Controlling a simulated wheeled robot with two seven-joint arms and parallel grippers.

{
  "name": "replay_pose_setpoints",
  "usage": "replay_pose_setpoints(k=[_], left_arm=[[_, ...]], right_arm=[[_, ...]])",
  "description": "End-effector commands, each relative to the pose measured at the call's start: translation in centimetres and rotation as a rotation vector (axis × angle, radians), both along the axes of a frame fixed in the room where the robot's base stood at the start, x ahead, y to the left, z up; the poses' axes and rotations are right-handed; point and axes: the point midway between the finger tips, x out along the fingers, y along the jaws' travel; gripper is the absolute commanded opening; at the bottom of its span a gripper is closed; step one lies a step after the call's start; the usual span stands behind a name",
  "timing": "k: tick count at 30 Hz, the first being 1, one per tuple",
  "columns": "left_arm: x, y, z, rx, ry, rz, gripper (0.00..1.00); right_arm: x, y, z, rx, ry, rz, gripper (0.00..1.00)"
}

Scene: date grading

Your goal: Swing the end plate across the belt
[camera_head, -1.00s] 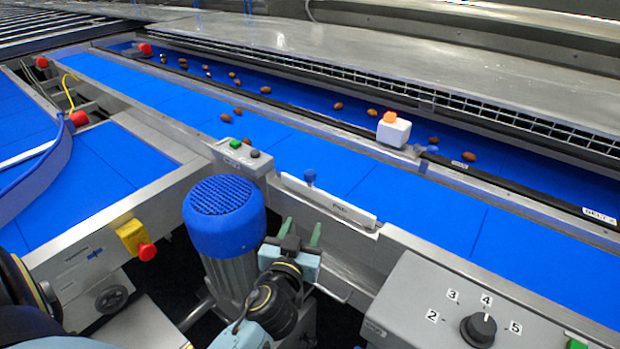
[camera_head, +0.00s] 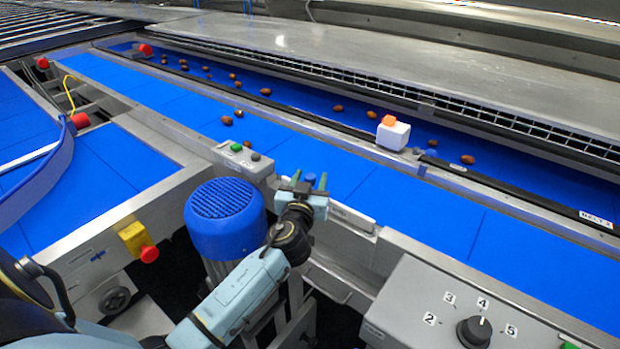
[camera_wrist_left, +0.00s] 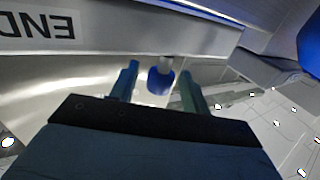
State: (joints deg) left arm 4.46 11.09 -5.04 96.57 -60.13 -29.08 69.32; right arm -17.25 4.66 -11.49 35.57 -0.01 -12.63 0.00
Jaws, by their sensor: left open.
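The end plate (camera_head: 354,217) is a pale metal strip lying along the near edge of the blue belt (camera_head: 400,195). Its blue knob (camera_head: 310,178) stands up near its left end. My left gripper (camera_head: 309,180) is at the knob, open, and its arm and hand cover the plate's left part. In the left wrist view the plate (camera_wrist_left: 130,32) carries an upside-down END label. The knob (camera_wrist_left: 160,80) shows there between the two spread fingers (camera_wrist_left: 158,84), slightly beyond the tips; contact cannot be told. My right gripper is not in view.
A blue-topped motor (camera_head: 225,212) stands just left of my left arm. A small button box (camera_head: 243,158) is beside the belt. A dial panel (camera_head: 450,305) is at the lower right. Several brown dates lie on the belts. A white block (camera_head: 393,134) sits on the divider.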

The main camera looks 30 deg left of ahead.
Motion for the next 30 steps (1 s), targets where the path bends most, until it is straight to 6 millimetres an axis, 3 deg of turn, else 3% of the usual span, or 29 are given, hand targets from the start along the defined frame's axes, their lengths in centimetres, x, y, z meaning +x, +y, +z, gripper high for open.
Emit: replay_pose_setpoints(k=[10, 21, 30], left_arm=[[0.41, 0.15, -0.04, 0.001, 0.001, 0.000, 0.47], [0.39, 0.13, -0.04, 0.001, 0.001, -0.001, 0.00], [1.20, 0.05, -0.05, 0.001, 0.003, -0.044, 0.00]], right_arm=[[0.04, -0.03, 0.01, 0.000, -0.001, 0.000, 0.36], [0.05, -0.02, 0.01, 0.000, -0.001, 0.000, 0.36], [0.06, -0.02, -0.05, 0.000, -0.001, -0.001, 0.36]])
